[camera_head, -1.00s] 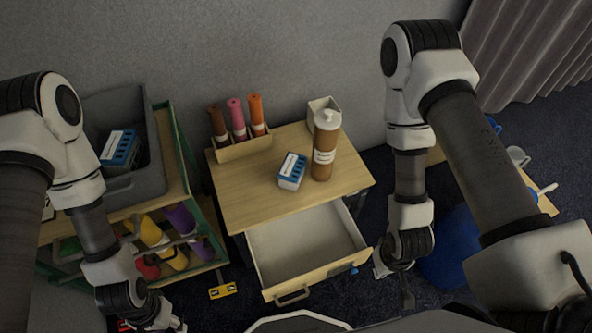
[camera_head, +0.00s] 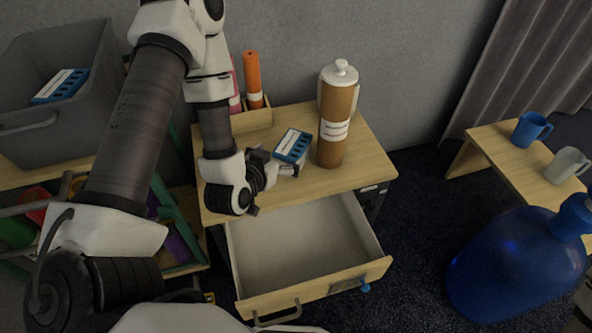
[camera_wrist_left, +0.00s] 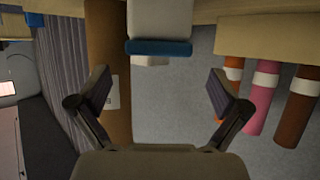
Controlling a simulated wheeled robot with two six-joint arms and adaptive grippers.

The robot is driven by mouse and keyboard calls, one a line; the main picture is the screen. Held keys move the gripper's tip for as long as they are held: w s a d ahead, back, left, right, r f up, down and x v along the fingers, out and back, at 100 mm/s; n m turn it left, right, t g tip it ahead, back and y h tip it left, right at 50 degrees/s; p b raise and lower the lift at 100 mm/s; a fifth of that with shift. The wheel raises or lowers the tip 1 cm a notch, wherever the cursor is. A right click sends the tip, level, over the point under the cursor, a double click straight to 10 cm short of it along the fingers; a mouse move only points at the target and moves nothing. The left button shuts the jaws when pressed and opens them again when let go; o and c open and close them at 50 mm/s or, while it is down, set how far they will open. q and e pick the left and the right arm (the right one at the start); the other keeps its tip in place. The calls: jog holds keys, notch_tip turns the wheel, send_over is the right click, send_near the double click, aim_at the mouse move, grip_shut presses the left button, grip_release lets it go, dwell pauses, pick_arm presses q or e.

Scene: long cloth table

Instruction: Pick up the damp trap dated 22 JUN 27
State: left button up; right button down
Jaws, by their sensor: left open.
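A small white box with a blue slotted top, a damp trap (camera_head: 293,146), stands on the wooden desk (camera_head: 230,190). A second similar damp trap (camera_head: 62,86) lies in the grey bin at the left. Their dates are too small to read. My left gripper (camera_head: 283,168) is open, at the near-left side of the desk trap and very close to it; contact cannot be told. In the left wrist view the trap (camera_wrist_left: 160,20) appears upside down, ahead between the open fingers (camera_wrist_left: 158,80). My right gripper is out of view.
A tall brown bottle (camera_head: 333,125) stands just right of the desk trap. Orange and pink tubes (camera_head: 254,80) sit in a holder behind. The desk drawer (camera_head: 300,245) is open and empty. A large blue jug (camera_head: 510,265) and mugs (camera_head: 530,128) are at the right.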

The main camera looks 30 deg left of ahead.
aim_at(293, 143)
pick_arm(q)
jog(key=b+x, duration=0.1)
jog(key=x, duration=0.1)
jog(key=b+x, duration=0.1)
jog(key=x, duration=0.2)
jog(key=r+x, duration=0.1)
jog(key=x, duration=0.2)
jog(key=shift+w+b, duration=0.15)
jog(key=shift+b, duration=0.25)
jog(key=c, duration=1.4)
